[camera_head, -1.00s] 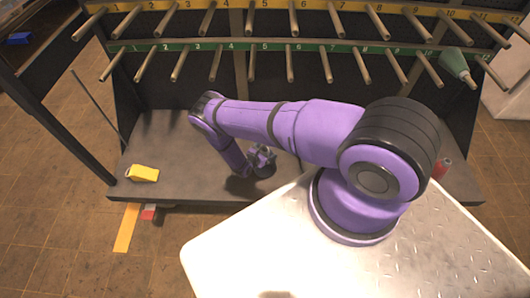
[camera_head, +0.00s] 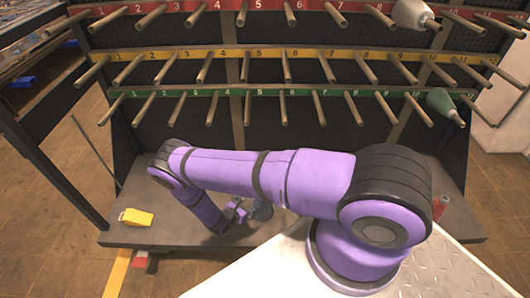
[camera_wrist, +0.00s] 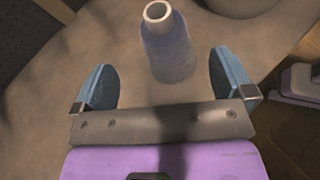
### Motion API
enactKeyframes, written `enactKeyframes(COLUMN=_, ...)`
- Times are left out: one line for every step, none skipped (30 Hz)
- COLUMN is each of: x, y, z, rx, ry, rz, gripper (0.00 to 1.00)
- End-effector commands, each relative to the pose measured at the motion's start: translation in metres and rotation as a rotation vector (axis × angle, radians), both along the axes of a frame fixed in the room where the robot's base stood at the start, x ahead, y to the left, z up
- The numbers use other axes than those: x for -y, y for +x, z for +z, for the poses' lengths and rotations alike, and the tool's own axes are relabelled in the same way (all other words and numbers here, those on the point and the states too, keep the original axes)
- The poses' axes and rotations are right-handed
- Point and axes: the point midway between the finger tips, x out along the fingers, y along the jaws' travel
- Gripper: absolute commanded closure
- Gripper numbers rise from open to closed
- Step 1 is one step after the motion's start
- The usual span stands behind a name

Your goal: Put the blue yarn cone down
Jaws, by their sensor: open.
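The blue yarn cone (camera_wrist: 168,55) appears grey-blue with a pale tip in the wrist view. It stands on the dark base shelf (camera_head: 180,235) of the rack. My gripper (camera_wrist: 165,78) is open, its two blue fingers wide apart with a gap on each side of the cone. The cone stands ahead of the gripper's palm, and neither finger touches it. In the head view the cone (camera_head: 262,211) shows just right of my gripper (camera_head: 237,212), partly hidden by my purple arm.
Rows of numbered pegs (camera_head: 285,65) rise behind the shelf. A green cone (camera_head: 442,102) and a pale grey cone (camera_head: 411,14) hang on pegs at right. A red cone (camera_head: 440,206) stands at the shelf's right. A yellow object (camera_head: 136,217) lies at its left end.

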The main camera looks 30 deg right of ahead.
Motion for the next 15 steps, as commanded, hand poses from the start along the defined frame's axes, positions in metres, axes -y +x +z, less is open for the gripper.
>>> enactKeyframes(x=0.000, y=0.000, z=0.000, rx=0.000, ry=0.000, rz=0.000, gripper=0.00)
enactKeyframes(x=0.000, y=0.000, z=0.000, rx=0.000, ry=0.000, rz=0.000, gripper=0.00)
enactKeyframes(x=0.000, y=0.001, z=0.001, rx=0.001, ry=0.001, rz=-0.002, gripper=0.00)
enactKeyframes(x=-0.001, y=0.002, z=0.003, rx=0.004, ry=0.003, rz=-0.004, gripper=0.00)
enactKeyframes(x=-0.002, y=0.004, z=0.005, rx=0.008, ry=0.005, rz=-0.009, gripper=0.00)
enactKeyframes(x=-0.003, y=0.008, z=0.011, rx=0.015, ry=0.009, rz=-0.019, gripper=0.00)
enactKeyframes(x=-0.005, y=0.012, z=0.017, rx=0.023, ry=0.014, rz=-0.030, gripper=0.00)
enactKeyframes(x=-0.007, y=0.017, z=0.024, rx=0.032, ry=0.020, rz=-0.043, gripper=0.00)
enactKeyframes(x=-0.009, y=0.024, z=0.037, rx=0.048, ry=0.030, rz=-0.065, gripper=0.00)
enactKeyframes(x=-0.012, y=0.030, z=0.047, rx=0.061, ry=0.039, rz=-0.084, gripper=0.00)
enactKeyframes(x=-0.014, y=0.036, z=0.058, rx=0.074, ry=0.048, rz=-0.105, gripper=0.00)
enactKeyframes(x=-0.017, y=0.045, z=0.075, rx=0.095, ry=0.062, rz=-0.133, gripper=0.00)
enactKeyframes(x=-0.019, y=0.051, z=0.087, rx=0.109, ry=0.073, rz=-0.157, gripper=0.00)
enactKeyframes(x=-0.020, y=0.056, z=0.100, rx=0.122, ry=0.084, rz=-0.179, gripper=0.00)
enactKeyframes(x=-0.022, y=0.063, z=0.117, rx=0.142, ry=0.099, rz=-0.210, gripper=0.00)
